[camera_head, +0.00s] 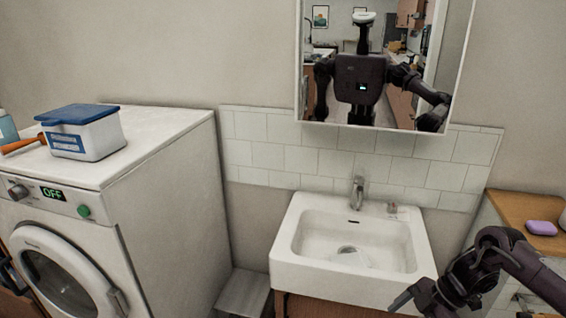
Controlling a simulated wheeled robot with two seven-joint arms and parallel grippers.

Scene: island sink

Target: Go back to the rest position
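My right gripper (408,303) reaches in from the lower right, in front of the sink's (283,272) front right corner. Its dark fingers look spread apart, with nothing seen between them; the lower part is cut off by the picture edge. My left gripper does not show directly. The mirror (299,60) shows my body, with one arm hanging at the left and the other raised at the right. The white sink has a metal tap (357,192) at its back.
A washing machine (165,150) stands at the left. On it are a white box with a blue lid (88,135), an orange-handled item (20,145) and a teal bottle (7,127). A wooden counter (512,208) with a purple soap-like item (541,228) is at the right.

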